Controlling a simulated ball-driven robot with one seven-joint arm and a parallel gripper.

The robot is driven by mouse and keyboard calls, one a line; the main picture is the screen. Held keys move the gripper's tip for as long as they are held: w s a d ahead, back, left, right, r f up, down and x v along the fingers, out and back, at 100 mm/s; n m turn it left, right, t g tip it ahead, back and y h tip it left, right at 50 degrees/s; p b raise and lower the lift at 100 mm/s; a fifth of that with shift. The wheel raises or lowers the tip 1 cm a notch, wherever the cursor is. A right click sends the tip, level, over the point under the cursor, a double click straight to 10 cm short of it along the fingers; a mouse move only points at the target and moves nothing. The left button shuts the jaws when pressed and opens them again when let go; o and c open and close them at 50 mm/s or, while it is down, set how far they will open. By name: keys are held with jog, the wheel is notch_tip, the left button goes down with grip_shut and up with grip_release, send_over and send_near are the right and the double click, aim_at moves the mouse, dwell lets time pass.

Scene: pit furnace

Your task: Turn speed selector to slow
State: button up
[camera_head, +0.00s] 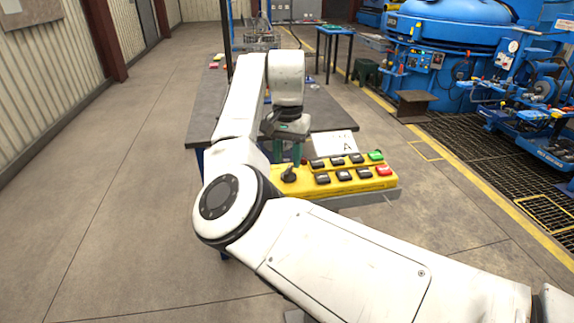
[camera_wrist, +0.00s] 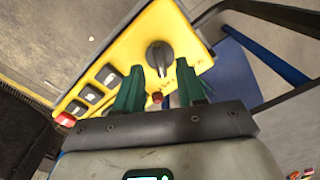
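The yellow control box (camera_head: 335,187) sits at the near edge of the grey bench. At its left end is a black rotary knob (camera_head: 289,174), with black buttons and a green and a red one to the right. Labels are too small to read. In the wrist view the knob (camera_wrist: 159,57) shows just beyond and between the green fingertips of my gripper (camera_wrist: 159,66). The fingers are spread apart; contact with the knob cannot be told. My gripper (camera_head: 288,153) also shows in the head view above the knob, partly hidden by my arm.
The grey bench (camera_head: 205,105) extends behind the box. A small dark red round part (camera_wrist: 157,97) shows between my fingers. Blue machinery (camera_head: 450,50) stands at right; the floor at left is clear.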

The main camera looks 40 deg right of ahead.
aim_at(288, 170)
jog(key=shift+f, duration=1.65)
grip_shut()
